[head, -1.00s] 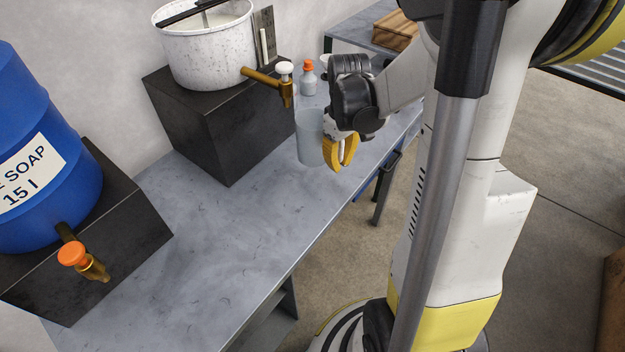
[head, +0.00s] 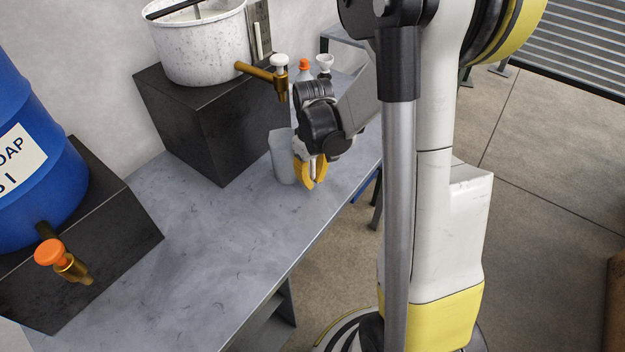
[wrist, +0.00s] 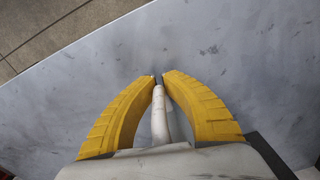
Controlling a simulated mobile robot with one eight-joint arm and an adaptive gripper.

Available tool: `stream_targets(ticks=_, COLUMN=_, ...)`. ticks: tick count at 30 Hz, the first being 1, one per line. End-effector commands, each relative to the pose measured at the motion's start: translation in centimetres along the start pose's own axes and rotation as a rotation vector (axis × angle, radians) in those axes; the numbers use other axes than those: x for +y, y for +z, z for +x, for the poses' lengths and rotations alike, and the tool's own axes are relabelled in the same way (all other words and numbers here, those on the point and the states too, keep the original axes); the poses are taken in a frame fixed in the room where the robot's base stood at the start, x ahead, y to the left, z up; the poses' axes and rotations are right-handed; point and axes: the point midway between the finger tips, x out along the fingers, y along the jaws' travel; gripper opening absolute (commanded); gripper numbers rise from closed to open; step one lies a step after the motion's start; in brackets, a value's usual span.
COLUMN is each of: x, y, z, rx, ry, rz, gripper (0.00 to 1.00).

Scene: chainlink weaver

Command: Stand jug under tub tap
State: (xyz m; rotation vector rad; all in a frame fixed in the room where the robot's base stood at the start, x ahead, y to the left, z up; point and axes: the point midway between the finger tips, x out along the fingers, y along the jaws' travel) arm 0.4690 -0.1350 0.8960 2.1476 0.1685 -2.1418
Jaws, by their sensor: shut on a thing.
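The jug (head: 281,158) is a translucent grey vessel, upright at the front right of the dark block. My gripper (head: 312,178) is at its right side with yellow fingers closed on it. In the wrist view, a pale bar (wrist: 160,115), which looks like the jug's handle, lies between my fingers (wrist: 159,80). The white speckled tub (head: 203,48) stands on the block. Its brass tap (head: 262,73) has a white knob, and the spout appears above the jug in the head view. I cannot tell whether the jug touches the bench.
The dark block (head: 205,125) stands behind the jug on the grey bench (head: 215,240). A blue soap drum (head: 35,150) with an orange-knobbed tap (head: 62,260) is at left. An orange-capped bottle (head: 304,68) is behind my gripper. The bench's middle is clear.

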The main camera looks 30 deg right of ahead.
Motion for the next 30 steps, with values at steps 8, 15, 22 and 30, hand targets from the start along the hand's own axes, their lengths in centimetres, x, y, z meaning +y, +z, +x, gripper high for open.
stream_targets(ticks=8, x=0.0, y=0.0, z=0.2, rx=0.0, ry=0.0, rz=0.0, gripper=0.31)
stream_targets(ticks=15, x=0.0, y=0.0, z=-0.3, rx=0.0, ry=0.0, rz=0.0, gripper=0.31)
stream_targets(ticks=22, x=0.0, y=0.0, z=-4.7, rx=0.0, ry=0.0, rz=0.0, gripper=0.31)
stream_targets(ticks=30, x=0.0, y=0.0, z=-10.3, rx=0.0, ry=0.0, rz=0.0, gripper=0.31)
